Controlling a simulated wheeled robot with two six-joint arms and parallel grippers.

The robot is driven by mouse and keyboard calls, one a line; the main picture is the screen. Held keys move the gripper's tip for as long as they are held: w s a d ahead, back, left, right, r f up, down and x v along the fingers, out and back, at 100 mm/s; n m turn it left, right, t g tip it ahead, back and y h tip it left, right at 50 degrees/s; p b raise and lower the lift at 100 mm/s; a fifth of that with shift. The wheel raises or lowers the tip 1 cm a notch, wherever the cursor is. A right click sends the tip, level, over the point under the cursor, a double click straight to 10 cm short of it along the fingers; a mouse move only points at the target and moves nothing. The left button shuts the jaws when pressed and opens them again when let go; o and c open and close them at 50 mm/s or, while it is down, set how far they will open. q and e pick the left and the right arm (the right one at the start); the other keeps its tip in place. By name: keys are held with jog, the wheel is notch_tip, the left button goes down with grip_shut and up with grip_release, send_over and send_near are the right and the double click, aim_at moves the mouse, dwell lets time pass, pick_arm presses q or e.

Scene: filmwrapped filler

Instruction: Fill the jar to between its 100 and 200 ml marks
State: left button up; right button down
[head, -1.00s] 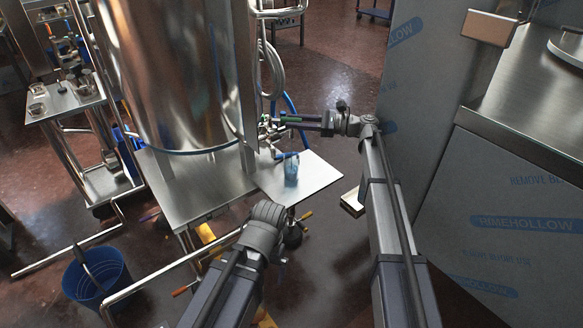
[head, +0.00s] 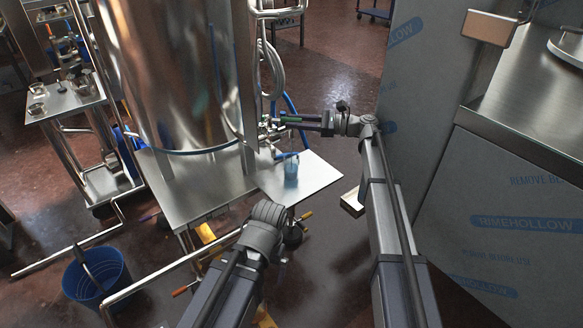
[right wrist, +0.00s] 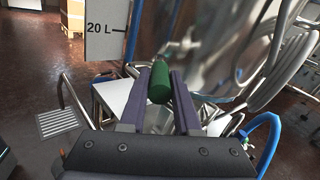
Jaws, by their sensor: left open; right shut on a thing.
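The jar (head: 291,174) is a small clear vessel with a bluish tint. It stands upright on a flat steel shelf (head: 322,175), below a blue-ended spout (head: 286,155) beside the big steel tank (head: 175,75). Its marks and liquid level are too small to read. My right gripper (head: 284,121) is level with the valve above the shelf. In the right wrist view its two fingers (right wrist: 160,92) are shut on a green valve handle (right wrist: 160,75). My left gripper (head: 270,226) is low in front of the shelf, apart from the jar, open; its fingers are mostly hidden by the wrist.
A film-wrapped steel panel (head: 415,90) and cabinet (head: 520,225) stand close on the right. A blue bucket (head: 98,282) and bent pipes are on the floor at left. A hose (head: 272,75) hangs behind the valve. A 20 L mark (right wrist: 105,30) shows on a pale plate.

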jog(key=shift+a, duration=0.1)
dwell(0.3)
jog(key=shift+s+a+m+t+h, duration=0.15)
jog(key=shift+s+m+t+h, duration=0.15)
jog(key=shift+s+m+t, duration=0.75)
jog(key=shift+s+a+m+t+h, duration=0.5)
jog(key=shift+m+t+h, duration=0.6)
jog(key=shift+t, duration=0.5)
jog(key=shift+s+a+m+t+h, duration=0.55)
jog(key=shift+m+t+h, duration=0.5)
jog(key=shift+t, duration=0.5)
jog(key=shift+s+a+m+t+h, duration=0.35)
jog(key=shift+s+m+t+h, duration=0.25)
jog(key=shift+m+t+h, duration=0.75)
jog(key=shift+t, duration=0.35)
jog(key=c, duration=0.6)
grip_release()
